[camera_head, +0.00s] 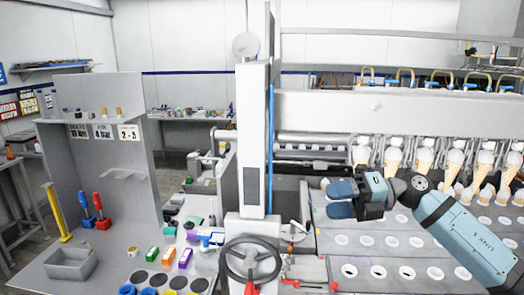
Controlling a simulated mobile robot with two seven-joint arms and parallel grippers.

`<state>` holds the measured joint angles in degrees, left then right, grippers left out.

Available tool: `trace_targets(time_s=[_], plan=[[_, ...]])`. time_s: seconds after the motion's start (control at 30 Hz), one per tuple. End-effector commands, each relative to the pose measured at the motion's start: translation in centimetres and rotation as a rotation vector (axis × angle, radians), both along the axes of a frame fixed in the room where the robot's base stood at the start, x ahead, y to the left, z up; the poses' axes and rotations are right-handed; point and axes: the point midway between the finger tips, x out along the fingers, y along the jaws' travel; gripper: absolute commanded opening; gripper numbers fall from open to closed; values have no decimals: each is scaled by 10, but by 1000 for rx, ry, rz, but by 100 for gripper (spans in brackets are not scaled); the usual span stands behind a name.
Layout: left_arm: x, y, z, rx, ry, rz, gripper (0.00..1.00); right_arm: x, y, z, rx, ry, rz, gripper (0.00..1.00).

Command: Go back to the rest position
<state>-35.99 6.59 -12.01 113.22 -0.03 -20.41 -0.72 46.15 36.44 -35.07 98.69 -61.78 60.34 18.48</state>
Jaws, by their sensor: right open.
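My right gripper (342,199) is at the right of centre, at the end of the blue-grey right arm that comes in from the lower right. It is open, and I see nothing between its fingers. It is over the left part of the white plate (383,256) with rows of round holes, and it looks apart from the plate. My left gripper is not in view.
A row of ice-cream cones (425,155) hangs behind my right arm. A tall white column (252,140) with a black handwheel (250,259) stands left of the gripper. A grey bench with a bin (70,263) and small coloured items is at the left.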

Motion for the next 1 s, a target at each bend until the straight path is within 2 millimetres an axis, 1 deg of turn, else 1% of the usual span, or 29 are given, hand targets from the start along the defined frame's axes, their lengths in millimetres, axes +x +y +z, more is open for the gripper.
trace_targets(time_s=[0.03, 0.1, 0.23, 0.27, 0.3, 0.37, 0.47, 0.5, 0.57, 0.6, 0.67, 0.7, 0.77, 0.8, 0.87, 0.9, 1.0], plan=[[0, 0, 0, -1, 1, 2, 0, -8, 12, -19, 106, 66, -14, 54], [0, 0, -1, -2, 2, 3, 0, -15, 22, -38, 248, 150, -53, 54], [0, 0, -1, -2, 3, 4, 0, -26, 29, -76, 493, 329, -166, 54], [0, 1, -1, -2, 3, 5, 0, -28, 29, -85, 544, 371, -201, 54], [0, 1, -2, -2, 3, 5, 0, -31, 28, -99, 612, 435, -249, 54], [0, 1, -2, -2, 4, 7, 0, -36, 24, -122, 704, 530, -329, 54], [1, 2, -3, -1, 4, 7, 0, -47, 14, -166, 838, 700, -483, 54], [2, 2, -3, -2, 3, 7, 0, -54, 9, -185, 885, 770, -549, 54], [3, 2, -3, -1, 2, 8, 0, -65, 2, -216, 945, 878, -654, 54], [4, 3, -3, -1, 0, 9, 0, -75, -4, -239, 980, 955, -728, 54], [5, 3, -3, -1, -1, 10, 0, -93, -12, -272, 1023, 1068, -841, 54], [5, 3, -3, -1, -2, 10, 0, -107, -18, -296, 1044, 1146, -918, 54], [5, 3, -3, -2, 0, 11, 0, -132, -26, -331, 1067, 1265, -1038, 54], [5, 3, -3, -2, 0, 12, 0, -151, -30, -354, 1078, 1345, -1117, 54], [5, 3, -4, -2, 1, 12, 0, -180, -36, -385, 1080, 1457, -1227, 54], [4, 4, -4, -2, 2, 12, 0, -199, -39, -402, 1079, 1523, -1292, 54], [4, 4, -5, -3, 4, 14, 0, -242, -44, -435, 1063, 1662, -1423, 54]])
